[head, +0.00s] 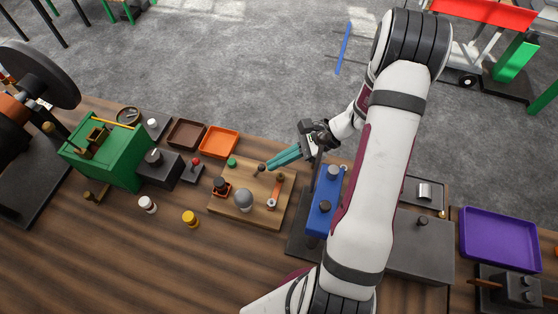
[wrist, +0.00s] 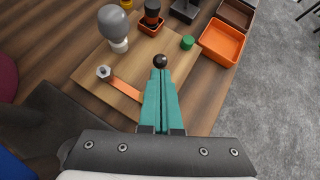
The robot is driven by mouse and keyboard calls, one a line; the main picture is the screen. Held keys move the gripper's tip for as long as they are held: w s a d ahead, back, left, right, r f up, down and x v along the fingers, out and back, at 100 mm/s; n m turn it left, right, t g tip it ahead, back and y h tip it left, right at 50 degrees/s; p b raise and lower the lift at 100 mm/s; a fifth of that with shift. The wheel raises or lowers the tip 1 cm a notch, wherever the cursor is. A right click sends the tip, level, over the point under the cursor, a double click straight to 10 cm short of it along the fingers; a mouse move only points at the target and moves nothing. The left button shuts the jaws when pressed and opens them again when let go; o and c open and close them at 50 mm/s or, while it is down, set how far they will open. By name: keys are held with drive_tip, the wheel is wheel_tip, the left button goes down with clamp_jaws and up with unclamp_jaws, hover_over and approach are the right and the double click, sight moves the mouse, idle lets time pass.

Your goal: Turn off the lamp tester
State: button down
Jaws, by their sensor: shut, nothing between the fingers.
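The lamp tester is a wooden board (head: 228,207) with a grey bulb (head: 243,197), which looks unlit. The board (wrist: 92,72) and bulb (wrist: 115,22) also show in the wrist view. A copper strip (wrist: 124,88) runs from a metal post (wrist: 103,72) towards my fingers, which hide its far end. A dark round knob (wrist: 160,60) is right at my fingertips; I cannot tell if they touch. A green cylinder (wrist: 187,42) stands on the board beyond the knob. My gripper (head: 269,167) is shut and empty, with teal fingers reaching over the board's edge from the right.
An orange tray (head: 219,142) and a brown tray (head: 186,134) lie behind the board. A red-knobbed box (head: 193,172) and a green box (head: 110,150) stand to the left. A blue block (head: 320,215) stands right of the board, close to my arm.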

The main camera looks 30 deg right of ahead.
drive_tip(key=shift+w+a+r+h, duration=0.2)
drive_tip(key=shift+r+h, duration=0.05)
drive_tip(key=shift+h, duration=0.05)
drive_tip(key=shift+w+a+r+g+h, duration=0.35)
drive_tip(key=shift+g+h, duration=0.15)
drive_tip(key=shift+g, duration=0.1)
drive_tip(key=shift+w+a+r+m+g+h, duration=0.35)
drive_tip(key=shift+w+a+g+h, duration=0.25)
drive_tip(key=shift+g+h, duration=0.25)
drive_tip(key=shift+w+a+h, duration=0.2)
drive_tip(key=shift+h, duration=0.05)
drive_tip(key=shift+w+a+r, duration=0.15)
drive_tip(key=shift+w+a, duration=0.6)
drive_tip(key=shift+r, duration=0.15)
drive_tip(key=shift+r, duration=0.65)
